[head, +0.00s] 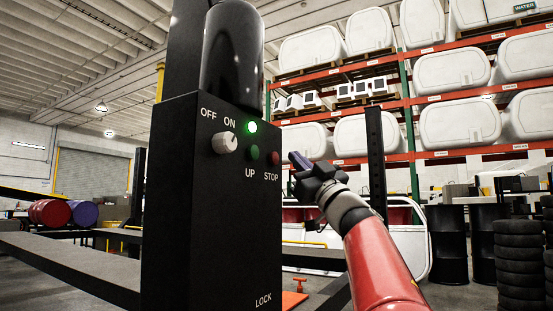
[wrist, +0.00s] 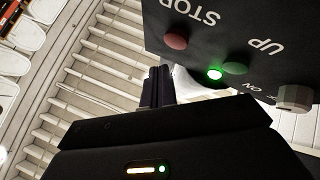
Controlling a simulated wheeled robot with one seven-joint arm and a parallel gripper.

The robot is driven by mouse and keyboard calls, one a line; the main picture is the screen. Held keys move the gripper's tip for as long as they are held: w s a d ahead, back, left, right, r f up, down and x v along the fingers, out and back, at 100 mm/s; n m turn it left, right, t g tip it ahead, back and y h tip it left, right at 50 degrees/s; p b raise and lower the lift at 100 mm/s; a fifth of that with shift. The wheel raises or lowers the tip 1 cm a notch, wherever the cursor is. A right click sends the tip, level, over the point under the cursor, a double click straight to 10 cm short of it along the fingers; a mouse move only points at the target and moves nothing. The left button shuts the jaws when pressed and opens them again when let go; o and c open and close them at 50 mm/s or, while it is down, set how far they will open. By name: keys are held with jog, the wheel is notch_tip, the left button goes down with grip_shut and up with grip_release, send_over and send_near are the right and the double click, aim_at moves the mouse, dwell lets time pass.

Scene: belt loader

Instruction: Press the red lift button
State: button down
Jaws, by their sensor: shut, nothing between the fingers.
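The black control box (head: 208,230) stands in the middle of the head view. The red button (head: 271,159), labelled STOP, is on its front at the right; it also shows in the wrist view (wrist: 176,40). The green UP button (head: 252,152) is just left of it. A green lamp (head: 252,127) glows above. A grey OFF/ON knob (head: 224,143) points toward ON. My gripper (head: 294,158) is shut and empty, just right of the red button in the head view. In the wrist view its fingertips (wrist: 159,72) appear below the red button, with a visible gap.
A black cylinder (head: 232,55) rises above the box. Black lift posts (head: 376,160) and a long black beam (head: 65,262) are around it. Racks with white tanks (head: 450,70) stand behind. Tyres (head: 520,255) and black drums (head: 447,240) are at the right.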

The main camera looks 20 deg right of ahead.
jog(key=shift+w+a, duration=0.5)
jog(key=shift+w, duration=0.15)
jog(key=shift+w, duration=0.1)
dwell(1.6)
jog(key=shift+w+a+p, duration=0.25)
jog(key=shift+p, duration=0.05)
jog(key=shift+w+a, duration=0.3)
jog(key=shift+w, duration=0.1)
dwell(0.7)
jog(key=shift+s+d, duration=0.1)
jog(key=shift+s, duration=0.05)
jog(key=shift+s+d, duration=0.45)
jog(key=shift+s, duration=0.15)
dwell(0.3)
jog(key=s+d, duration=0.1)
jog(key=s, duration=0.1)
jog(key=s+d, duration=0.2)
dwell(0.4)
